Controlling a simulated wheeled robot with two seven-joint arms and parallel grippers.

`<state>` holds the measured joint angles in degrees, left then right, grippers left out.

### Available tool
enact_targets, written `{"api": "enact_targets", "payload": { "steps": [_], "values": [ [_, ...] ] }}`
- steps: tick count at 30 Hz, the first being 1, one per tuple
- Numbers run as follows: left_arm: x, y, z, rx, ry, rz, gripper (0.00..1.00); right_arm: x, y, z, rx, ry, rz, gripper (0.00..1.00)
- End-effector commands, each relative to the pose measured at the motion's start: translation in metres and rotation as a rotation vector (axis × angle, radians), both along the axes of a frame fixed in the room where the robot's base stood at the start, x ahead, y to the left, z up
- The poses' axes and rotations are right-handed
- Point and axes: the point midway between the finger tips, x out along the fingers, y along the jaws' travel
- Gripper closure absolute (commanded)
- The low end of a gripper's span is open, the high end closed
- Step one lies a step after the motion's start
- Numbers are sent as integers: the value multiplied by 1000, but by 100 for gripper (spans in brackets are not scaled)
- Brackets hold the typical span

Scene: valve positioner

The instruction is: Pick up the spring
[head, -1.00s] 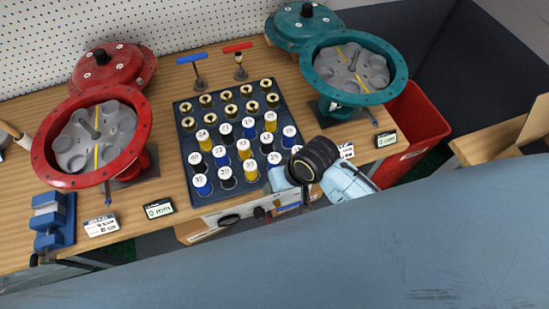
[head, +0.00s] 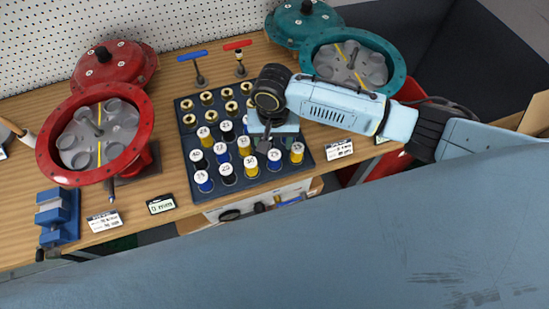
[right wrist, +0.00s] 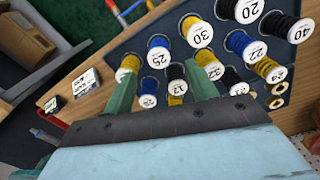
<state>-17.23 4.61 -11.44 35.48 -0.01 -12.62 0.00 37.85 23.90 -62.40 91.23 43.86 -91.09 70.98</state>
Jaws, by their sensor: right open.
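Springs in yellow, blue and black with white numbered tops stand upright in several rows in a dark tray (head: 290,170). In the head view a yellow spring (head: 251,166) stands in the front row. My right gripper (head: 265,140) is over the right middle of the tray, and its wrist hides some springs. In the right wrist view its two green fingers (right wrist: 163,88) are apart, with a blue spring (right wrist: 147,92) and a black spring (right wrist: 176,80) showing between and just beyond them. I see no spring clamped. My left gripper is not in view.
A red valve housing (head: 45,150) stands left of the tray and a teal one (head: 395,75) behind right. Blue-handled (head: 190,56) and red-handled (head: 238,45) tools stand behind. A blue vise (head: 58,215) and a 0 mm display (head: 160,205) are near the front edge.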

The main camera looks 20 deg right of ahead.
Motion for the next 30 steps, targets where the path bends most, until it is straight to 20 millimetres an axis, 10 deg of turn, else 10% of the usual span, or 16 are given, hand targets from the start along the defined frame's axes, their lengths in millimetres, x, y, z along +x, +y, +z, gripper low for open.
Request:
{"api": "enact_targets", "payload": {
  "steps": [19, 30],
  "values": [
    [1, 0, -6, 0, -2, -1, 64, 0, -3, -82, 0, -1, 2, 43],
    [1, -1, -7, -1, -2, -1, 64, 0, -3, -90, 1, -2, 3, 45]
  ]
}}
